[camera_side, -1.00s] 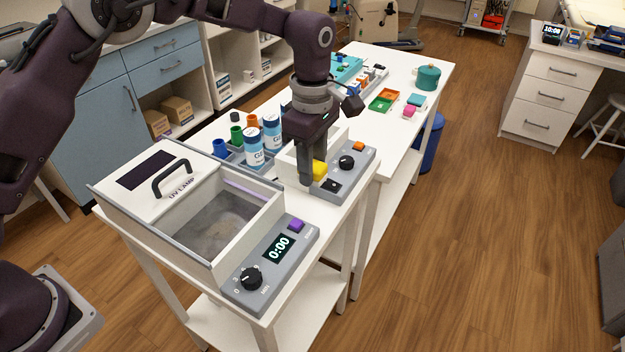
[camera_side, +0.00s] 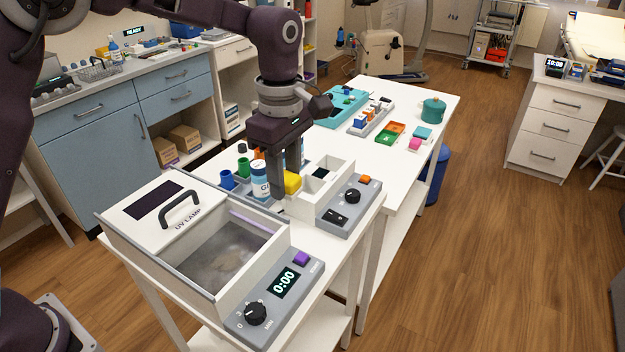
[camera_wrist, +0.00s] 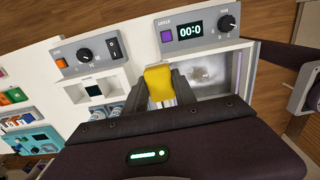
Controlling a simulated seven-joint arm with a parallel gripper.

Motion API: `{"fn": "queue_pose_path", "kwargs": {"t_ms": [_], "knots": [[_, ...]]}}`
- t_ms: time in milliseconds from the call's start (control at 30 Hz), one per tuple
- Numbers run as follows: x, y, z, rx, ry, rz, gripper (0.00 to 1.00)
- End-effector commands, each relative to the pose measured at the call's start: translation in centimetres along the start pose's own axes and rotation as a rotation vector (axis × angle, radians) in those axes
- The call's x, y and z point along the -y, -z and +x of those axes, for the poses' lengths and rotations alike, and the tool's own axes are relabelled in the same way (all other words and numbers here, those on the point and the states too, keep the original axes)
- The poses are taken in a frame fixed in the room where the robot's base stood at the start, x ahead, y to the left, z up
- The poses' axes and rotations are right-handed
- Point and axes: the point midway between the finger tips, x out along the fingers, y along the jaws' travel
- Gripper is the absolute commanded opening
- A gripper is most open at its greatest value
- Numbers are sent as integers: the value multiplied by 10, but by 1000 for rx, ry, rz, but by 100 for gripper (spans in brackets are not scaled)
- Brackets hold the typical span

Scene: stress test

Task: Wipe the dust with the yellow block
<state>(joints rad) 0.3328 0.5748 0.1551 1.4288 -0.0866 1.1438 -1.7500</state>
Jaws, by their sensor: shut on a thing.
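My gripper (camera_side: 287,178) is shut on the yellow block (camera_side: 292,183) and holds it above the table, between the UV lamp box and the white-and-grey device. In the wrist view the yellow block (camera_wrist: 159,84) sits between the two fingers, beside the open part of the box. The UV lamp box (camera_side: 160,247) has its lid slid to the far left side, so part of its inside is open. Greyish dust (camera_side: 215,265) shows on the box floor, also in the wrist view (camera_wrist: 203,76).
The box has a control panel (camera_side: 272,300) with a knob, purple button and 0:00 display. The white-and-grey device (camera_side: 325,190) stands close to the gripper. Blue-and-white bottles (camera_side: 260,183) and colored cylinders stand behind. The box's raised walls surround the dusty floor.

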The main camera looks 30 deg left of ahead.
Motion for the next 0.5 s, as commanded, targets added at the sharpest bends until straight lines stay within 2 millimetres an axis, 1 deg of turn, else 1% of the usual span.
{"fn": "queue_pose_path", "kwargs": {"t_ms": [100,167,200,300,400,500], "knots": [[30,22,-3,0,0,-4,0],[48,32,-3,0,0,-5,0],[61,39,-3,1,-1,-5,0],[90,54,0,1,-1,0,0],[115,64,3,3,0,4,0],[136,70,6,4,1,9,0]]}}
